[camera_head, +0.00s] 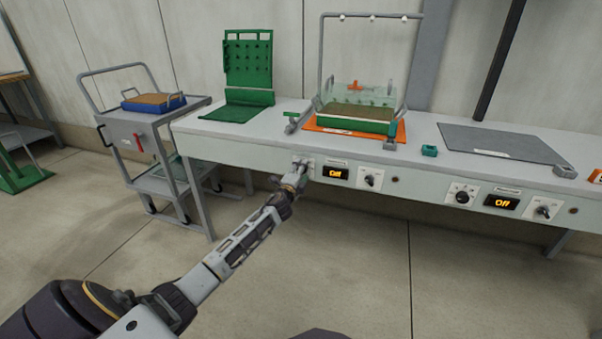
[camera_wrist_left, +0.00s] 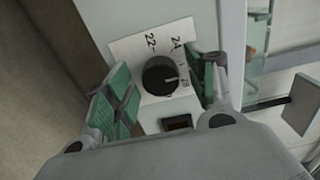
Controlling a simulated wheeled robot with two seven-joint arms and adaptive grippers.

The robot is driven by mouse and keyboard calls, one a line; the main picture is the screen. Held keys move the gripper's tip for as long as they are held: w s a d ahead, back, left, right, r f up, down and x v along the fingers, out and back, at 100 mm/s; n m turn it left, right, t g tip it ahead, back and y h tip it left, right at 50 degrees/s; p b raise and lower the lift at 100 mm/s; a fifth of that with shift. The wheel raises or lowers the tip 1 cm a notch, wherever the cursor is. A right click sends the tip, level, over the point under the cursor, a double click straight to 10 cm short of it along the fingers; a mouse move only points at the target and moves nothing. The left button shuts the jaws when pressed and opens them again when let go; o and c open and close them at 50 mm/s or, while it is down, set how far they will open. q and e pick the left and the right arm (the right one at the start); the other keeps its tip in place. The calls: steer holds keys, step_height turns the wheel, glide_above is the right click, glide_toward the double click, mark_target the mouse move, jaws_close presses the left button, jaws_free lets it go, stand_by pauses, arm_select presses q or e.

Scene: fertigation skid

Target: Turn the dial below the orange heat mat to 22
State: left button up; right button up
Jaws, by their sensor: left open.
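The orange heat mat (camera_head: 327,123) lies on the bench under a green tray with a clear cover. My left gripper (camera_head: 300,170) is at the bench's front face, below and left of the mat, and hides the dial there. In the left wrist view the dial (camera_wrist_left: 157,75) is a round black knob on a white plate with the numbers 22, 24 and 28 readable. Its pale mark seems to face the 28 side. My left gripper (camera_wrist_left: 164,80) is open, with one green-padded finger on each side of the knob, apparently not touching it. My right gripper is out of view.
An orange "Off" display (camera_head: 336,172) and a switch (camera_head: 371,179) sit right of the dial. A second dial (camera_head: 463,195) and display (camera_head: 501,203) are farther right, below a grey mat (camera_head: 500,142). A trolley (camera_head: 165,165) stands left of the bench.

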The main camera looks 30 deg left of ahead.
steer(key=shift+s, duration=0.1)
arm_select(q)
steer(key=c, duration=1)
steer(key=shift+c, duration=0.2)
steer(key=shift+n, duration=0.4)
arm_select(e)
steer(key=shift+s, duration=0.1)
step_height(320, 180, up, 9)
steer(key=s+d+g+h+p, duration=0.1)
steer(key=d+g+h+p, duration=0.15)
steer(key=p, duration=0.25)
arm_select(q)
steer(key=shift+n+p, duration=2.7)
steer(key=shift+n, duration=6)
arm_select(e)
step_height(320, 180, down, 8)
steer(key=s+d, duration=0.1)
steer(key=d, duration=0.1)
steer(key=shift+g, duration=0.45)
